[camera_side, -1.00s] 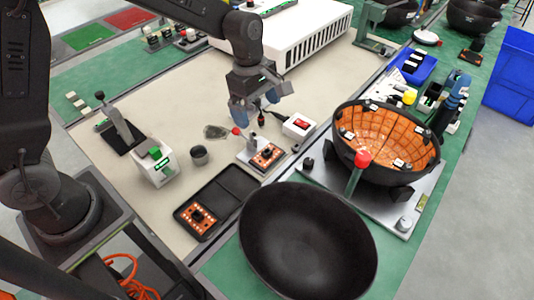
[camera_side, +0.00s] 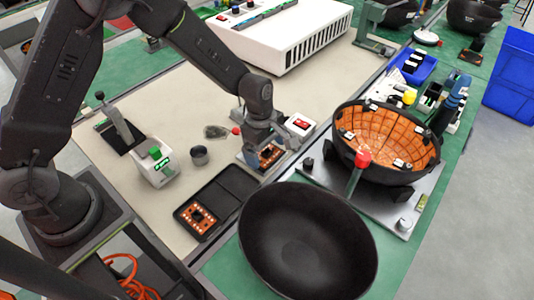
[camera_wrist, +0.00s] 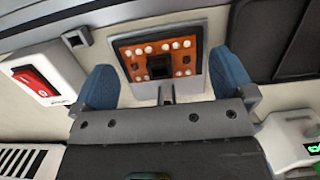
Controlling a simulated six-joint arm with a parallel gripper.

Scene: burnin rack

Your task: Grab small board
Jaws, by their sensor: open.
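A small orange board (camera_side: 268,154) with white dots and a black square chip lies on a light plate fixture on the bench. It also shows in the wrist view (camera_wrist: 131,63), between and just beyond my fingertips. My gripper (camera_side: 262,142) is low over the fixture and partly hides the board in the side view. In the wrist view my gripper's blue fingers (camera_wrist: 168,80) are open, one on each side of the board, with nothing held. A second orange board (camera_side: 197,216) lies in the near compartment of a black tray (camera_side: 232,187).
A white box with a red switch (camera_side: 299,125) stands close to the right of my gripper; it also shows in the wrist view (camera_wrist: 42,75). A large black bowl (camera_side: 308,240) stands in front.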

